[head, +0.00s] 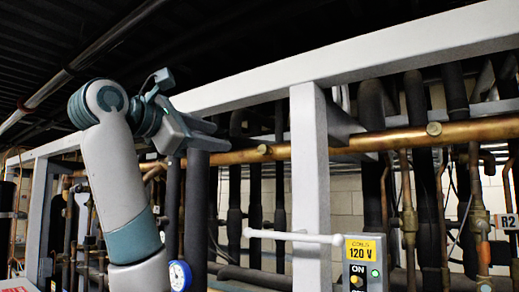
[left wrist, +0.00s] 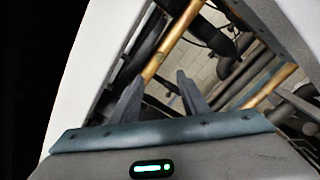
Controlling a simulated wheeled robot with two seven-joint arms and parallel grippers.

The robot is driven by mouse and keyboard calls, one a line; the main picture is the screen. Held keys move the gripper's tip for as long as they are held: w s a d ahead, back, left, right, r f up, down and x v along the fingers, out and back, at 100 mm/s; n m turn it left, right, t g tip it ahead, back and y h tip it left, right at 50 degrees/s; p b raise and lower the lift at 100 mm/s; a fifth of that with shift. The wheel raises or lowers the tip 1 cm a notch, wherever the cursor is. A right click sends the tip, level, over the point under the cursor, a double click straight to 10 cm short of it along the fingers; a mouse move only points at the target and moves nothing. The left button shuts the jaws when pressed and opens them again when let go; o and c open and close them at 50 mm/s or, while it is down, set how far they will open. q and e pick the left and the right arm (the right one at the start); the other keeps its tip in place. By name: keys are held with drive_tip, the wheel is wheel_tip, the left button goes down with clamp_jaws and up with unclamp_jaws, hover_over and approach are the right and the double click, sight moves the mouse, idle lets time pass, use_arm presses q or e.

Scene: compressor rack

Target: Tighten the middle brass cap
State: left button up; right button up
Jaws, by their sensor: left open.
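A brass pipe (head: 375,141) runs level across the rack below the upper grey beam. Two brass caps show on it in the head view: one (head: 263,149) just right of my left gripper and one (head: 434,128) further right. Whether another cap sits behind my left arm is hidden. My left gripper (head: 220,135) is open and empty, its fingers pointing right, short of the nearer cap. My right gripper is out of view.
A grey post (head: 309,185) stands right of the nearer cap, under the grey beam (head: 350,60). A white bar (head: 293,237) and a yellow-labelled 120 V switch box (head: 366,262) are lower down. Dark vertical pipes (head: 235,195) stand close behind the gripper.

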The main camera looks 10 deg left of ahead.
use_arm(q)
drive_tip(key=p, duration=1)
approach(262, 149)
drive_tip(key=x, duration=0.6)
drive_tip(key=shift+w+d+r, duration=0.15)
drive_tip(key=shift+w, duration=0.1)
drive_tip(key=shift+w+d, duration=0.25)
drive_tip(key=shift+w, duration=0.45)
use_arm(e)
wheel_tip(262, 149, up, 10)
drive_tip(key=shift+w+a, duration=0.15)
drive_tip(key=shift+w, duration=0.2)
use_arm(q)
drive_tip(key=shift+f, duration=0.2)
clamp_jaws()
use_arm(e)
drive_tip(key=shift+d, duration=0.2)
